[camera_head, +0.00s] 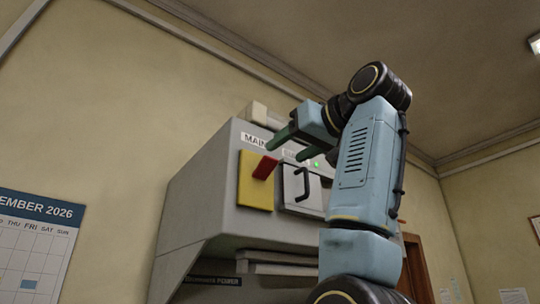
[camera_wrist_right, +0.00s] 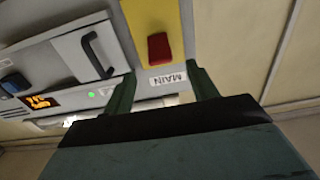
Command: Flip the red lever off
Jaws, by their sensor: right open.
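The red lever (camera_head: 265,167) sticks out from a yellow plate (camera_head: 256,195) on the front of a grey console, under a label reading MAIN. In the right wrist view the red lever (camera_wrist_right: 158,46) lies just beyond the fingertips, roughly centred between them, with the MAIN label nearer the gripper. My right gripper (camera_head: 284,153) is open and empty, its green fingers spread above and in front of the lever. I see no contact with the lever. My left gripper is not in view.
A grey panel with a black handle (camera_head: 303,185) sits right of the yellow plate. The wrist view also shows an orange display (camera_wrist_right: 41,101), a green light (camera_wrist_right: 91,94) and a dark blue knob (camera_wrist_right: 15,83). A calendar (camera_head: 35,245) hangs on the left wall.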

